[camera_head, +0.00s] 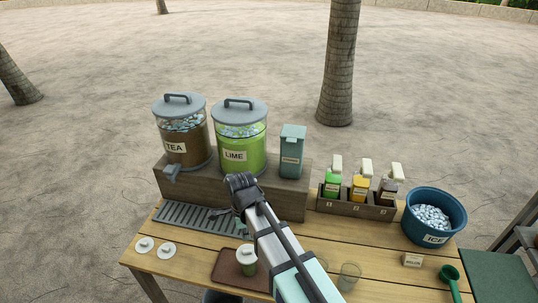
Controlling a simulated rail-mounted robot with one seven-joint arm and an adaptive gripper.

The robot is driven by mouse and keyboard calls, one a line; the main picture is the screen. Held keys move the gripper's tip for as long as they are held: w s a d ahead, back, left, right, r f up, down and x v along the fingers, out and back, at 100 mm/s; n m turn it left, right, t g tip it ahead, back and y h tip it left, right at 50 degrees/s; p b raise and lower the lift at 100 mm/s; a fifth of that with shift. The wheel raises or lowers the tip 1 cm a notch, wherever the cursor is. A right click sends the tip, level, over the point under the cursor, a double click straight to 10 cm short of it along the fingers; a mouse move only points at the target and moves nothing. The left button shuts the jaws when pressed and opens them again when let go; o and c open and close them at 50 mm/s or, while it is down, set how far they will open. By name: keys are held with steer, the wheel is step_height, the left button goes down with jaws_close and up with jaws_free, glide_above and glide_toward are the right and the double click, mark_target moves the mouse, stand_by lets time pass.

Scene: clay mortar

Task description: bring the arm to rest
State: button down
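My arm reaches in from the bottom edge over the table, up and to the left. Its dark end with my gripper (239,212) is in front of the lime dispenser and above the drip grate. The fingers are small and partly hidden by my arm, so I cannot tell whether they are open or shut. A green cup with a pale lid (247,261) stands upright on the brown tray (229,267), below my gripper and partly beside my arm.
A tea dispenser (183,139), a lime dispenser (239,143) and a teal box (291,155) stand on a wooden riser. Pump bottles sit in a rack (356,207). A blue ice bucket (433,216) is right. Clear glasses (348,277) stand near my arm; white lids (166,250) lie left.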

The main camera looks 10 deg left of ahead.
steer(key=s+d+f+n+h, duration=0.1)
steer(key=s+d+f, duration=0.1)
steer(key=d+f, duration=0.2)
steer(key=s+d+f+g+h, duration=0.1)
steer(key=s+d+f, duration=0.1)
steer(key=d+f, duration=0.3)
steer(key=s+d+f+n+g+h, duration=0.1)
steer(key=s+d+f, duration=0.1)
steer(key=d+f, duration=0.3)
steer(key=shift+d+f+n, duration=0.2)
steer(key=shift+f+n, duration=0.05)
steer(key=shift+n, duration=0.05)
steer(key=s+d+f+n+g+h+b, duration=0.1)
steer(key=s+d+f+n+g+h, duration=0.1)
steer(key=s+d+f, duration=0.5)
steer(key=s+d+f+n+g+h+b, duration=0.1)
steer(key=s+d+f+n+g+h, duration=0.2)
steer(key=s+d, duration=0.55)
steer(key=s+d+f+n+y+b, duration=0.1)
steer(key=s+f+n+y+b, duration=0.2)
steer(key=f, duration=0.6)
steer(key=s+d+f+n+y+b, duration=0.2)
steer(key=s+f+n+y+b, duration=0.1)
steer(key=s+f, duration=0.4)
step_height(320, 180, down, 3)
steer(key=shift+s+r+y+b, duration=0.15)
steer(key=shift+s+y+b, duration=0.25)
steer(key=shift+y+b, duration=0.45)
